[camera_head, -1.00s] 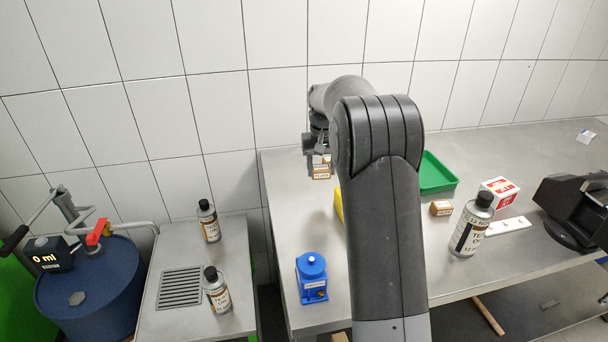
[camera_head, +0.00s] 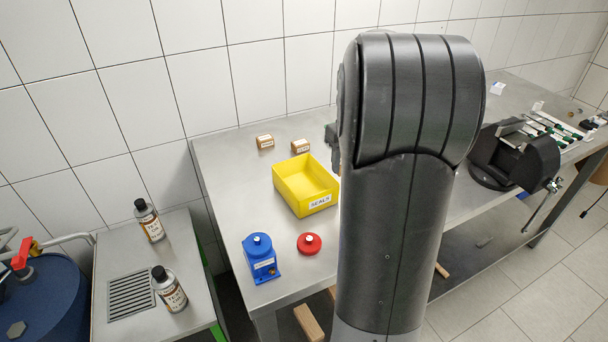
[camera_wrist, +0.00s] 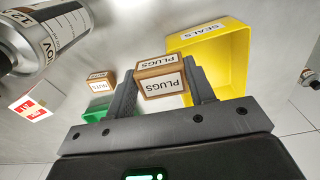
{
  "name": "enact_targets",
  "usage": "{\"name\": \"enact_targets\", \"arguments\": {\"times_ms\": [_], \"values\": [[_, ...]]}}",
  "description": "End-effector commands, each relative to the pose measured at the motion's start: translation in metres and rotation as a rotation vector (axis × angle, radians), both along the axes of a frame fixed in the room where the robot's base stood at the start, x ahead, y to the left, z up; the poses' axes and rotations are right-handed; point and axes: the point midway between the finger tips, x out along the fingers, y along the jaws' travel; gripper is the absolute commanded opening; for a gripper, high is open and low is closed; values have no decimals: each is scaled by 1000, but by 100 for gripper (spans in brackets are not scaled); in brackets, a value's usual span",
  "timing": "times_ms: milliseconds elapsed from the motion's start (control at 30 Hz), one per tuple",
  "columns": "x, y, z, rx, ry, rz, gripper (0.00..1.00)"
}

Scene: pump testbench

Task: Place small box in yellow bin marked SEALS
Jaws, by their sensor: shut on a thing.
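My gripper (camera_wrist: 160,92) is shut on a small brown box (camera_wrist: 160,88) with white labels reading PLUGS, seen between its two fingers in the wrist view. The yellow bin (camera_wrist: 245,70) marked SEALS lies just beyond and to the right of the held box in that view. In the head view the yellow bin (camera_head: 285,197) stands on the steel table, open and empty, its SEALS label facing the front. There my gripper and the held box are hidden behind my arm.
Two small brown boxes (camera_head: 264,142) (camera_head: 301,147) stand behind the bin. A blue device (camera_head: 260,258) and a red round part (camera_head: 309,243) are in front. The wrist view shows a NUTS box (camera_wrist: 97,82), a green bin (camera_wrist: 97,112) and a bottle (camera_wrist: 45,38).

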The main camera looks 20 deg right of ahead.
Motion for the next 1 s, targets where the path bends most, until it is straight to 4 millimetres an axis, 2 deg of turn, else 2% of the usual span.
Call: {"name": "enact_targets", "arguments": {"times_ms": [67,167,400,600,833,1000], "values": [[-4,0,-3,1,1,3,27],[5,10,-12,1,1,8,27],[46,48,-45,1,2,8,27],[71,71,-66,1,1,5,27],[78,77,-77,1,1,3,27],[77,77,-101,1,3,3,27]]}}
